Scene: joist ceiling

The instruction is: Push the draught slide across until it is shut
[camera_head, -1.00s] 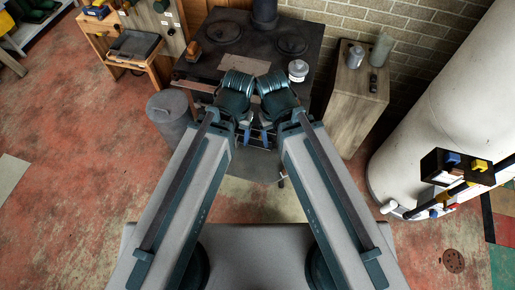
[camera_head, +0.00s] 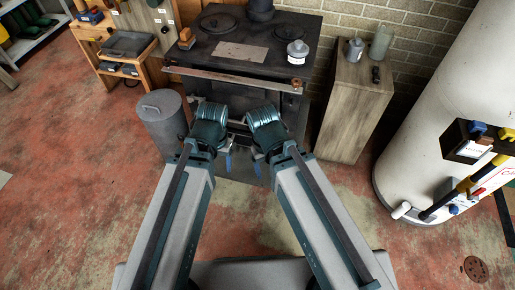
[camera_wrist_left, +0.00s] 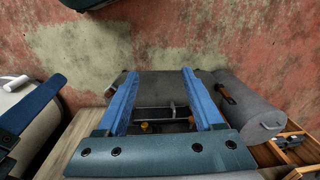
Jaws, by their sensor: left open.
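The dark stove (camera_head: 275,58) stands ahead, with a rail (camera_head: 225,79) across its front edge. I cannot clearly make out the draught slide; my arms cover part of the lower stove front. My left gripper (camera_head: 228,160) is in front of the stove, pointing down, with blue fingers. In the left wrist view its two fingers (camera_wrist_left: 160,78) stand apart with nothing held. A small metal rod and a yellowish knob show beyond them, too small to identify. My right gripper (camera_head: 256,167) is beside the left one, apart from it; its finger gap is not clear.
A grey lidded bin (camera_head: 163,118) stands left of the stove. A wooden cabinet (camera_head: 345,120) with canisters stands right of it, then a white tank (camera_head: 425,125) with pipes. A wooden workbench (camera_head: 150,60) is at back left. The red floor at left is clear.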

